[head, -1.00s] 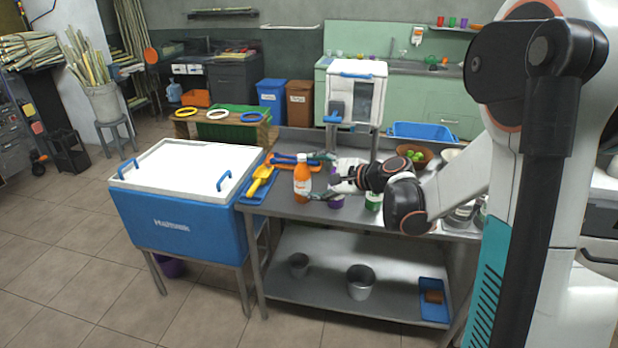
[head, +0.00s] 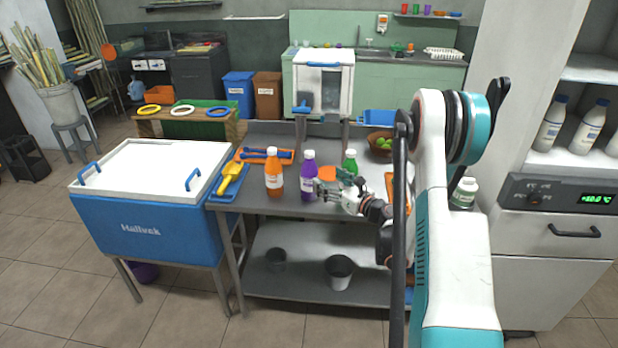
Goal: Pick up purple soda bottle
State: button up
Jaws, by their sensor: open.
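The purple soda bottle (head: 308,178) stands upright on the steel table (head: 262,203), with a white cap on top. An orange bottle (head: 274,175) stands to its left. My gripper (head: 328,190) is open and empty, just right of the purple bottle at about mid-height. Its fingers point left toward the bottle. Whether a fingertip touches the bottle cannot be told from this view.
A blue cooler (head: 150,222) with a white lid stands left of the table. A blue tray with a yellow scoop (head: 230,178) lies at the table's left edge. A white cabinet (head: 323,85) stands at the back, and a bowl of green fruit (head: 380,143) at the back right.

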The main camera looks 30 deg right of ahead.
aim_at(315, 175)
jog(key=x, duration=0.2)
jog(key=b+x, duration=0.1)
jog(key=x, duration=0.1)
jog(key=shift+f, duration=0.2)
jog(key=x, duration=0.1)
jog(key=b+x, duration=0.1)
jog(key=x, duration=0.1)
jog(key=b+x, duration=0.1)
jog(key=x, duration=0.1)
jog(key=shift+s+a+f, duration=0.1)
jog(key=shift+a+f, duration=0.1)
jog(key=shift+a, duration=0.15)
jog(key=shift+w, duration=0.25)
jog(key=shift+r, duration=0.1)
jog(key=shift+c, duration=0.5)
grip_shut()
